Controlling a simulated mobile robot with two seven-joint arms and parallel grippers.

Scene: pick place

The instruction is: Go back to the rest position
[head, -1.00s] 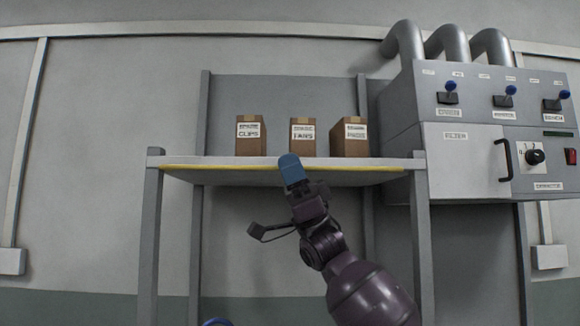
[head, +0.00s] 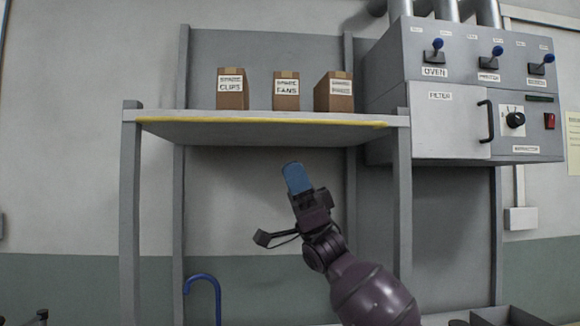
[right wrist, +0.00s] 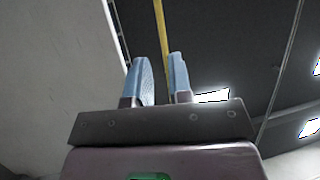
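My right gripper (head: 296,178) shows in the head view below the shelf board, with its blue fingers pointing up. In the right wrist view its two blue fingers (right wrist: 161,80) stand apart with nothing between them. My left gripper is in neither view. Three brown boxes stand upright on the shelf: one labelled CLIPS (head: 232,89), one labelled FANS (head: 286,91) and a third box (head: 334,92) whose label is hard to read.
The grey shelf (head: 262,130) has a yellow front edge and upright posts. A grey machine (head: 440,120) with blue-knobbed levers and a black handle is at the right. A blue hooked rod (head: 203,279) and a dark open container (head: 505,315) show at the bottom.

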